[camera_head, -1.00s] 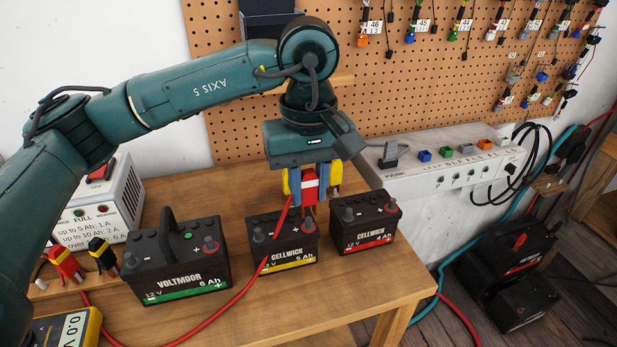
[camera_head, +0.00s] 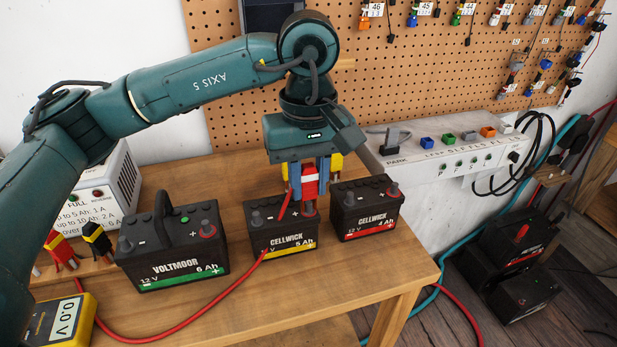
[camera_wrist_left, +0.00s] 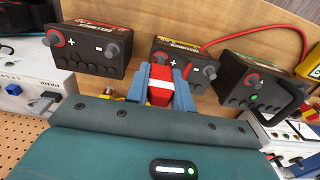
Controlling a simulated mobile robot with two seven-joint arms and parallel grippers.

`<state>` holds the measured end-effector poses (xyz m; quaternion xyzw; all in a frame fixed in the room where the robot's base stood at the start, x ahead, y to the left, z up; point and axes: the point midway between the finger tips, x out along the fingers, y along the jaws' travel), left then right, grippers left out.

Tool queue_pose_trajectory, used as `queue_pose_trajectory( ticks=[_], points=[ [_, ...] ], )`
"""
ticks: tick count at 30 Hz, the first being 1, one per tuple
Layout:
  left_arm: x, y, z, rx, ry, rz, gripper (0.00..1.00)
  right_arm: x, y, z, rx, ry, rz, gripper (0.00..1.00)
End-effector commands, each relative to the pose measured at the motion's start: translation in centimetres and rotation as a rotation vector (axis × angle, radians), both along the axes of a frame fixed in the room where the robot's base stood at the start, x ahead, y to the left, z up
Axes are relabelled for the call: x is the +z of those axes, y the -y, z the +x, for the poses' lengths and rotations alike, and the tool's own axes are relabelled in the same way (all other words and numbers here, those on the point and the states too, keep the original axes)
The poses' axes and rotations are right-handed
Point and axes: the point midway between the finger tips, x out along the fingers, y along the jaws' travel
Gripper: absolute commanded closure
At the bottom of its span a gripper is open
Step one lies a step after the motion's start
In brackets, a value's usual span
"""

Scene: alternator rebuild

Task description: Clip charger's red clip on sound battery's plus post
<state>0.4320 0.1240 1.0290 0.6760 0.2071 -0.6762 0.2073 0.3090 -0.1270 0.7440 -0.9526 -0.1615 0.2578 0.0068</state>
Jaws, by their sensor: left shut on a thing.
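My left gripper (camera_head: 309,192) is shut on a red charger clip (camera_head: 310,175), jaws down, above the plus side of the middle battery (camera_head: 278,242), a black Cellwick 5 Ah with a yellow stripe. The clip's tip is at or just above that plus post; contact cannot be told. In the left wrist view the clip (camera_wrist_left: 160,88) sits between the blue fingers, in front of the middle battery's red-ringed plus post (camera_wrist_left: 163,58). Left of it stands the Voltmoor 6 Ah battery (camera_head: 175,262), right the Cellwick 4 Ah (camera_head: 366,215). My right gripper is not seen.
A charger (camera_head: 112,190) stands at the back left, with a red clip (camera_head: 60,252) and a black clip (camera_head: 97,240) before it. A yellow meter (camera_head: 62,322) reads 0.0 V. A red cable (camera_head: 205,327) crosses the front of the bench.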

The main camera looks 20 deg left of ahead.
Motion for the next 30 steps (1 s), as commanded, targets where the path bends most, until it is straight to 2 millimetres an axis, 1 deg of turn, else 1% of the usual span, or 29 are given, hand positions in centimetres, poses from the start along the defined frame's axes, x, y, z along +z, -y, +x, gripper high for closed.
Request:
queue_pose_trajectory(
  ticks=[1,2,9,11,17,20,23,30],
  points=[
    [0.0,0.0,0.0,0.0,0.0,0.0,0.88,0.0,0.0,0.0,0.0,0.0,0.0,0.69],
    [0.0,0.0,0.0,0.0,0.0,0.0,0.75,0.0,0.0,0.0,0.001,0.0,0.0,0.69],
    [0.0,0.0,0.0,0.0,0.0,0.0,0.55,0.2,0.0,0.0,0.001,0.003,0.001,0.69],
    [0.0,0.0,0.0,0.0,0.0,0.0,0.51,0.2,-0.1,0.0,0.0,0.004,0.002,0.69],
    [0.0,0.0,0.0,0.0,0.0,0.0,0.51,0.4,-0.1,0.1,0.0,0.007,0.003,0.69],
    [0.5,0.0,0.0,0.0,0.0,0.0,0.51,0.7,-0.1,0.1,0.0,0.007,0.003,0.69],
    [1.6,0.0,0.0,0.0,0.001,0.0,0.51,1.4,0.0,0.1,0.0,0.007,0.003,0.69],
    [5.4,0.0,0.0,-0.001,0.001,0.0,0.51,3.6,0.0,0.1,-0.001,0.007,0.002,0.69]
  ],
)
